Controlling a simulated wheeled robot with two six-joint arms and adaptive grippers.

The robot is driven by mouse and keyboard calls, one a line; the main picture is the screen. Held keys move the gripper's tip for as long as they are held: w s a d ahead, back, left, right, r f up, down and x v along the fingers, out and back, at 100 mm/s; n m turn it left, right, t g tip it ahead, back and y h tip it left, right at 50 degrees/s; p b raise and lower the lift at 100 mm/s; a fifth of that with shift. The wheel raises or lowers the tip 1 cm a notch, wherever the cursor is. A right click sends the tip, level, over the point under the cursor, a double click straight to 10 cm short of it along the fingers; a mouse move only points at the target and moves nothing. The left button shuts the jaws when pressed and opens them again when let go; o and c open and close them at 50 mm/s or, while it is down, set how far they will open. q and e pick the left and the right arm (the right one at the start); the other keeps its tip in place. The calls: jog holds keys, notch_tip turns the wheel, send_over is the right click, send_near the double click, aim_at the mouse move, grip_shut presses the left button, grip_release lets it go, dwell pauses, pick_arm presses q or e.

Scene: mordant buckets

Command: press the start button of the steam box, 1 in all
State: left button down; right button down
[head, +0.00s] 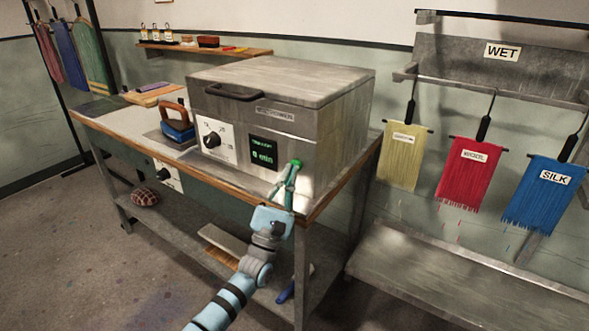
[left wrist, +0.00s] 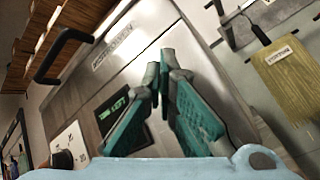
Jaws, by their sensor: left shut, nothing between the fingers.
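The steam box (head: 280,80) is a grey metal box with a lid and black handle, standing on the workbench. Its front has a dial (head: 212,140) on a white plate and a dark display (head: 264,151) with green text. My left gripper (head: 293,168) is shut and empty, with its teal fingertips at the front panel, right of the display. A bright green spot shows at the fingertips; I cannot tell whether it is the start button or whether they touch it. In the left wrist view the closed fingers (left wrist: 164,62) cover that part of the steam box (left wrist: 133,65).
An iron (head: 177,130) stands on the workbench (head: 135,128) left of the box. A rack (head: 490,75) marked WET holds yellow, red and blue hanging yarn at the right. A shelf (head: 205,49) with small bottles is on the back wall. Floor at the left front is clear.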

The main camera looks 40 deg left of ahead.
pick_arm(q)
jog(key=shift+w+b, duration=0.45)
jog(key=shift+b, duration=0.1)
dwell(0.7)
jog(key=shift+s, duration=0.1)
jog(key=shift+s+p, duration=0.6)
jog(key=shift+s, duration=0.2)
jog(key=s+p, duration=0.3)
jog(key=s, duration=0.2)
jog(key=shift+d, duration=0.1)
dwell(0.9)
